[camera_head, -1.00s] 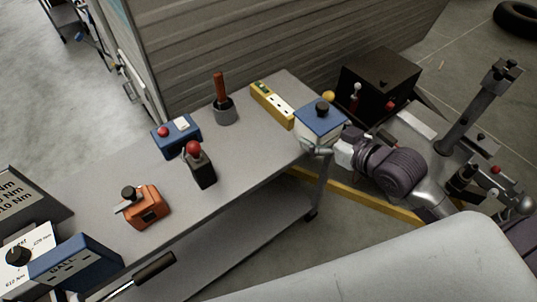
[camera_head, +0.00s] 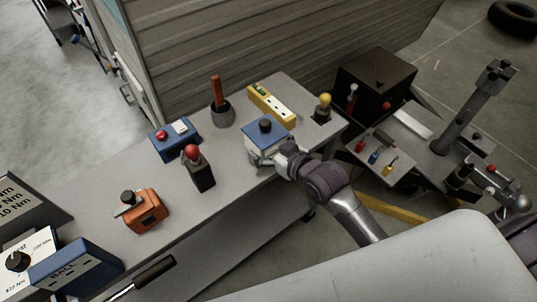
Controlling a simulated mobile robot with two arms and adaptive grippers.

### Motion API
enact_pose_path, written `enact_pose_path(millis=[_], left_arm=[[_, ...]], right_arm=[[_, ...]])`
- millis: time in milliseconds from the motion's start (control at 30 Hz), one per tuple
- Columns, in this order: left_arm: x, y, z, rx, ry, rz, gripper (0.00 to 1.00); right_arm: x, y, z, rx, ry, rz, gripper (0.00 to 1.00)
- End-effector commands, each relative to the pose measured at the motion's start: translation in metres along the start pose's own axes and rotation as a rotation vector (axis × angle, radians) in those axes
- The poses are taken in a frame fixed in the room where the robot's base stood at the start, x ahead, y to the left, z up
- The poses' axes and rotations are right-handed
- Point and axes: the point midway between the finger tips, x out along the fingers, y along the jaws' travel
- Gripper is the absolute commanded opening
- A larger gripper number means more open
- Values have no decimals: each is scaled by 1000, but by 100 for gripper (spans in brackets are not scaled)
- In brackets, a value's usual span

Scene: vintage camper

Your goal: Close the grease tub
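A dark grey round tub (camera_head: 222,116) stands near the back edge of the bench, with a reddish-brown handle (camera_head: 216,90) sticking up out of it. It looks like the grease tub, but its opening is too small to see clearly. My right gripper (camera_head: 262,161) comes in from the lower right and holds a white box with a blue top and a black knob (camera_head: 265,126). The fingers are partly hidden by the box and wrist. The box is over the bench, right of the tub and apart from it. I cannot tell whether it touches the bench. My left gripper is out of view.
On the grey bench (camera_head: 95,200) are a red-knobbed lever (camera_head: 201,176), a blue switch box (camera_head: 174,140), an orange box (camera_head: 147,212), a yellow power strip (camera_head: 270,103) and a yellow-knobbed lever (camera_head: 322,109). A ribbed wall stands behind. Bare bench lies front of the tub.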

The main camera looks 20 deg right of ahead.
Motion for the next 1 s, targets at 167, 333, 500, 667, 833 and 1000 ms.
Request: enact_pose_path(millis=[167,333,500,667,833,1000], left_arm=[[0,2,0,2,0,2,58],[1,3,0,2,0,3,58],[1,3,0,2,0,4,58],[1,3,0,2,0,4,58],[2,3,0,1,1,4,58],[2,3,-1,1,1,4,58]], right_arm=[[7,0,18,3,-3,0,25],[14,0,35,2,0,0,25],[15,0,36,1,3,0,25],[15,0,37,1,2,0,25],[16,0,40,1,-1,0,100],[16,0,40,1,-1,0,100]])
